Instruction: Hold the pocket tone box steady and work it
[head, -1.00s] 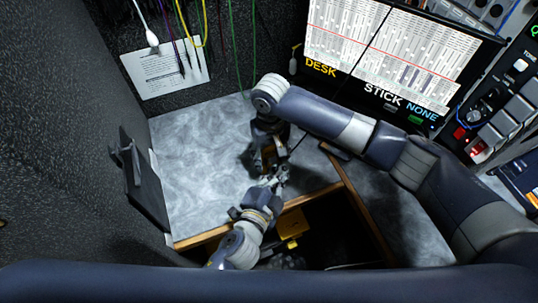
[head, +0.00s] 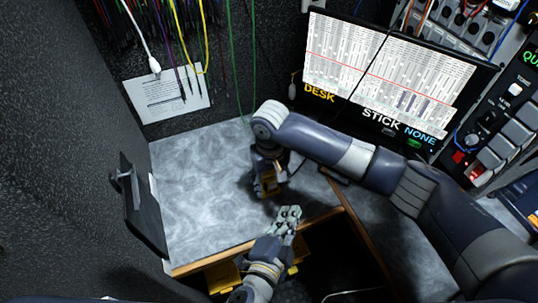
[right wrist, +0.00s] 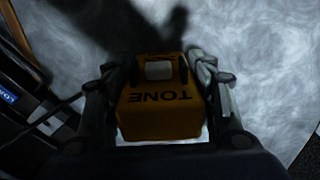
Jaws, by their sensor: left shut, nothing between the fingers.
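The pocket tone box (head: 268,183) is a small yellow-orange box, partly hidden under my right gripper in the head view. In the right wrist view the tone box (right wrist: 160,115) shows upside-down dark lettering TONE and a white patch (right wrist: 159,70) at its far end. My right gripper (right wrist: 162,82) is shut on the box, one finger along each side. I cannot tell how far the box is above the counter. My left gripper (head: 289,213) is shut and empty, below and slightly right of the box in the head view, apart from it.
The grey marbled counter (head: 195,190) is mostly clear. A dark recess with yellow items (head: 222,277) lies below its wooden edge. A bright screen (head: 385,75) stands behind, and a button panel (head: 500,140) is at right. Cables (head: 205,60) hang at the back.

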